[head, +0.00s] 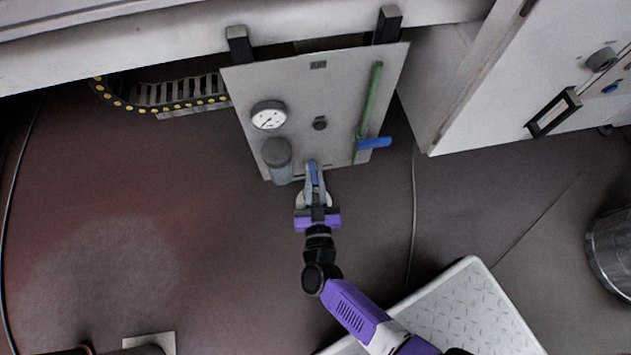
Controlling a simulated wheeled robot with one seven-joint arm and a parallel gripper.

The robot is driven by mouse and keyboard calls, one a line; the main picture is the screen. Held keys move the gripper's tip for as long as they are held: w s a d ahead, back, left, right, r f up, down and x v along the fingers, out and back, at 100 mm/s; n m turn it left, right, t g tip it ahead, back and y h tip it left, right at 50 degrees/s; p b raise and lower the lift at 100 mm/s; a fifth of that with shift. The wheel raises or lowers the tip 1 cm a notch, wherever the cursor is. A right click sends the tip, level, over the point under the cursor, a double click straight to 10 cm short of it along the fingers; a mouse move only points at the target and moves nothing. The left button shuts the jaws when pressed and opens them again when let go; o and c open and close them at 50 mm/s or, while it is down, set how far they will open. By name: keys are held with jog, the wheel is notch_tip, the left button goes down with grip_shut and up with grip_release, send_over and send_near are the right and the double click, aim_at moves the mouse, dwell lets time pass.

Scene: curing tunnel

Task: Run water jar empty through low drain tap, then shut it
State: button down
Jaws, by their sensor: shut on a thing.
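The water jar (283,175) is a small clear, bluish bowl under a dark grey round cap (277,152), mounted low on a light grey upright panel (335,100). The water level in it is too small to tell. My gripper (315,178) is at the panel's lower edge, just right of the jar. It is shut on a small blue handle (313,168), which appears to be the low drain tap. The fingers partly hide the handle, and I cannot tell whether the tap is open or shut.
A round gauge (268,115) and a dark knob (320,123) are on the panel. A green pipe (369,100) with a blue lever (374,142) runs down its right side. A white cabinet (500,80) stands right; a metal drum (612,250) is at far right.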

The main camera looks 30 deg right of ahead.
jog(key=shift+d+r+m+g+h+b, duration=0.1)
jog(key=shift+d+m+g+h+b, duration=0.25)
jog(key=shift+m+g+h+b, duration=0.35)
jog(key=c, duration=1.1)
grip_release()
jog(key=shift+w, duration=0.1)
jog(key=shift+c, duration=0.2)
jog(key=shift+a, duration=0.15)
jog(key=shift+s+a+p, duration=0.4)
jog(key=shift+s+p, duration=0.05)
jog(key=shift+s, duration=0.05)
jog(key=p+v, duration=0.1)
jog(key=v, duration=0.5)
jog(key=shift+s+p, duration=0.3)
jog(key=shift+s, duration=0.05)
jog(key=shift+a, duration=0.1)
